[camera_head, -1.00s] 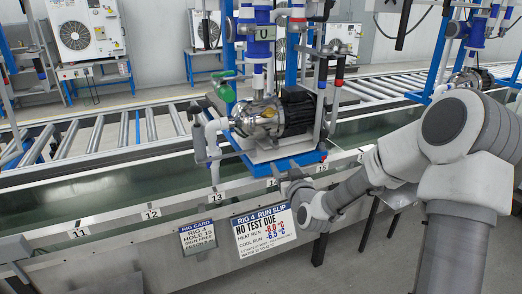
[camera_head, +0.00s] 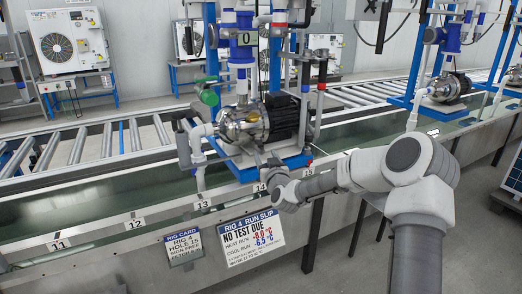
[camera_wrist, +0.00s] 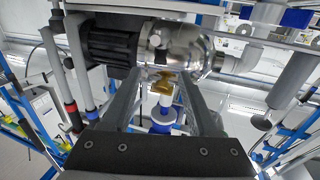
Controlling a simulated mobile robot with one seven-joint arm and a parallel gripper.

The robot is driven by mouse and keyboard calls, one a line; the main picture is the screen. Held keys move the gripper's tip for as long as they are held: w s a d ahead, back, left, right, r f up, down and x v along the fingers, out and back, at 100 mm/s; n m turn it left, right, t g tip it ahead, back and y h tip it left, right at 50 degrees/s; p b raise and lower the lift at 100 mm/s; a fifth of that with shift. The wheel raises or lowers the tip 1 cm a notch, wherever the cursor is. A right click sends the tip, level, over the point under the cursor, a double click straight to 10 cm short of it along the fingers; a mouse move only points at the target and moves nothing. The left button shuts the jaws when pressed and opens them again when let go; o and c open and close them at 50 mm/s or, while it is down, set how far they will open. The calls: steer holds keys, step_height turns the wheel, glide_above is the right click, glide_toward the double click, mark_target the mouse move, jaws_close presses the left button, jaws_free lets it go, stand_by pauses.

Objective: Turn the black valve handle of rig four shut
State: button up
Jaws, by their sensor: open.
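My gripper (camera_head: 268,176) is in front of the base plate. In the wrist view my gripper (camera_wrist: 165,103) is open, its two fingers apart. A brass fitting (camera_wrist: 163,86) and a blue part (camera_wrist: 162,120) show between them, with the silver pump casing (camera_wrist: 180,48) above.
A run slip (camera_head: 250,238) and a rig card (camera_head: 184,245) hang on the trough's front. Numbered tags line its edge. A roller conveyor (camera_head: 98,142) runs behind. Another pump rig (camera_head: 447,87) stands to the right. Upright pipes flank the pump.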

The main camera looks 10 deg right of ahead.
mark_target(261, 146)
steer(key=shift+w+a+b, duration=0.2)
steer(key=shift+w+b, duration=0.45)
steer(key=shift+w, duration=2.85)
jaws_close()
